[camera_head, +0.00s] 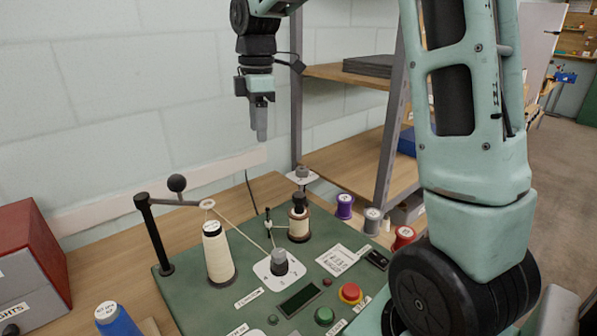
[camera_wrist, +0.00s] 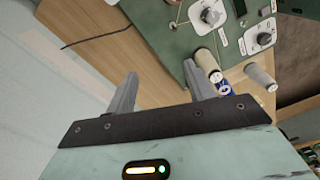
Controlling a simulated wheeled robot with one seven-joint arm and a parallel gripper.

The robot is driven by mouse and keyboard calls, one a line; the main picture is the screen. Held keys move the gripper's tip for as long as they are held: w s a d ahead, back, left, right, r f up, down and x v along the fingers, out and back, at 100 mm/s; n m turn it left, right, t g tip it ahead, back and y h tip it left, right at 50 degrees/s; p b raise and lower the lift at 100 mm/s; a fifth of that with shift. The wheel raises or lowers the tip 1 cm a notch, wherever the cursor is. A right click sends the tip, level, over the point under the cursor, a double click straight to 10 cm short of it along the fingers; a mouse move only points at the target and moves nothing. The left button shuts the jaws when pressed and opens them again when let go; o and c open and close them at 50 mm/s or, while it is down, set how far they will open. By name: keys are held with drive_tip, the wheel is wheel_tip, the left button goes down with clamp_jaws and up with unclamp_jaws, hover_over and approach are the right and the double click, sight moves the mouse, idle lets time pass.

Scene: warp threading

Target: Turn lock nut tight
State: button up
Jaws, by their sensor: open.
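My gripper (camera_head: 260,128) hangs fingers-down in the air above the back of the green machine panel (camera_head: 205,308). In the wrist view my gripper (camera_wrist: 162,82) has its two fingers apart with nothing between them. I cannot tell for sure which part is the lock nut. A dark cap (camera_head: 299,199) tops the brown spool (camera_head: 299,226) on the panel. A grey knob (camera_head: 279,260) stands on a white dial plate at the panel's middle. My gripper is apart from all of these.
A white thread cone (camera_head: 217,255) and a black post (camera_head: 152,235) with a ball-ended arm stand on the panel's left. Several thread spools, including a purple spool (camera_head: 344,206), stand at its right. A shelf (camera_head: 365,170) rises behind. The red box (camera_head: 32,255) is far left.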

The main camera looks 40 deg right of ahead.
drive_tip(key=r+n, duration=0.1)
drive_tip(key=r, duration=0.1)
hover_over(303, 168)
wheel_tip(303, 168, down, 17)
drive_tip(key=shift+a+f+p, duration=0.1)
drive_tip(key=shift+p, duration=0.45)
drive_tip(key=c, duration=1)
